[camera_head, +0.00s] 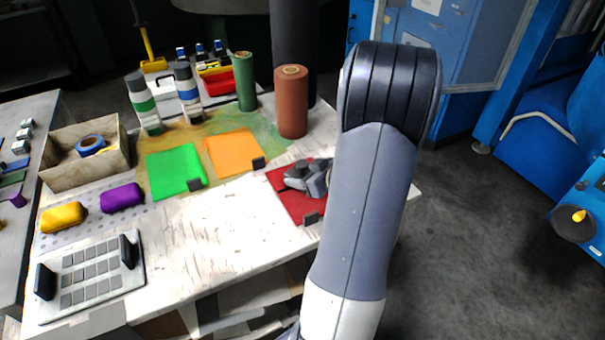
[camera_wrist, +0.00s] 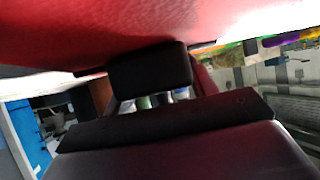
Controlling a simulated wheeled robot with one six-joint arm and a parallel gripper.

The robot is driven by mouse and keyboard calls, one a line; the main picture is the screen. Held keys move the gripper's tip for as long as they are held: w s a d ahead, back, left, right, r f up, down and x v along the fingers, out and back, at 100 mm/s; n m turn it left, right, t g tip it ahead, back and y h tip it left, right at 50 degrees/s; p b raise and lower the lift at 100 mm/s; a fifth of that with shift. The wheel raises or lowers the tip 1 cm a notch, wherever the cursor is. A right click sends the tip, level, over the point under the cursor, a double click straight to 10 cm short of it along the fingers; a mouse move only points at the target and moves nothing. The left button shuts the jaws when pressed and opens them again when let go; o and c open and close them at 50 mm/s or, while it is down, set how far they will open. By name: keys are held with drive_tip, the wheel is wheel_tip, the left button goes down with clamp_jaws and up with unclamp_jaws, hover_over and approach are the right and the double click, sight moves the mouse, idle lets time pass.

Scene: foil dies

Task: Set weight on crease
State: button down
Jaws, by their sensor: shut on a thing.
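The red sheet (camera_head: 304,207) lies at the table's right front, partly covered by my gripper. My gripper (camera_head: 296,186) is low over this sheet, beside its dark tab (camera_head: 311,219). In the wrist view a red surface (camera_wrist: 100,30) fills the top, very near the camera, and a black block (camera_wrist: 150,68) sits against its edge. My gripper is shut, apparently on the red sheet, but the grip itself is hidden. The yellow pouch (camera_head: 62,217) and purple pouch (camera_head: 122,197) lie on a perforated mat at the left. I see no crease clearly.
Green (camera_head: 172,168) and orange (camera_head: 235,150) sheets lie left of the red one. A brown roll (camera_head: 291,105), a green roll (camera_head: 245,85) and two bottles stand behind. An open box (camera_head: 65,178) and a keyed panel (camera_head: 90,278) are at the left. The front middle is clear.

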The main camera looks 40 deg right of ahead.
drive_tip(key=c, duration=0.5)
unclamp_jaws()
drive_tip(key=shift+f, duration=0.1)
drive_tip(key=shift+s+r, duration=0.1)
drive_tip(key=shift+r, duration=0.15)
drive_tip(key=p+v, duration=0.2)
drive_tip(key=v, duration=0.9)
drive_tip(key=shift+s+r, duration=0.1)
drive_tip(key=shift+s, duration=0.3)
drive_tip(key=shift+w, duration=0.1)
